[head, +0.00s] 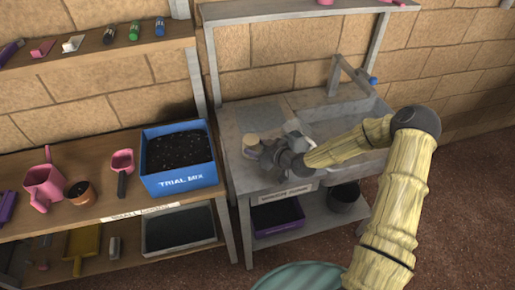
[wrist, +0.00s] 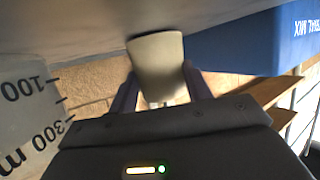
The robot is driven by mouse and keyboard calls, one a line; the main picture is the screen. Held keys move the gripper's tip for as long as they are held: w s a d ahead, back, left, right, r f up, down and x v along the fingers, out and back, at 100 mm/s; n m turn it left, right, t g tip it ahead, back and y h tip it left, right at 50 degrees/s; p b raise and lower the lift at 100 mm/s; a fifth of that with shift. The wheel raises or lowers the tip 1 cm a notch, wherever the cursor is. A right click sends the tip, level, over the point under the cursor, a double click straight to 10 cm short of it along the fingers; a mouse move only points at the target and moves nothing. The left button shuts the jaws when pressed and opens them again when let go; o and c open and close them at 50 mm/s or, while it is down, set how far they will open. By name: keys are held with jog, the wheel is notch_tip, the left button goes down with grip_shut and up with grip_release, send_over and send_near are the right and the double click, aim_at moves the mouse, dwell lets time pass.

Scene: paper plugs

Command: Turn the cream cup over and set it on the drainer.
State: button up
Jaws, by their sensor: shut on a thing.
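The cream cup (head: 251,141) is just left of my gripper (head: 262,155) over the front left of the grey bench in the head view. In the wrist view the cup (wrist: 157,68) sits between the two fingers of my gripper (wrist: 165,92), which is shut on it. That view is upside down; the cup's wider end faces the grey bench surface, so it looks wide end down. Whether it touches the surface I cannot tell. A flat blue-grey panel (head: 263,116), seemingly the drainer, lies behind the cup.
A pale measuring jug (wrist: 28,115) with marks is close beside the gripper. A sink with a tap (head: 337,75) is at the right. The blue TRIAL MIX crate (head: 180,180) stands on the wooden bench at left. An overhead shelf (head: 300,10) crosses the back.

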jog(key=shift+s+f, duration=0.4)
jog(key=shift+f, duration=0.45)
jog(key=o, duration=1.1)
jog(key=shift+f, duration=0.1)
jog(key=shift+s+d, duration=0.2)
jog(key=shift+d, duration=0.15)
jog(key=v, duration=0.5)
jog(key=r+v, duration=0.1)
jog(key=v, duration=0.5)
jog(key=r+b+v, duration=0.1)
jog(key=v, duration=0.5)
jog(key=shift+w+a, duration=0.25)
jog(key=shift+w, duration=0.15)
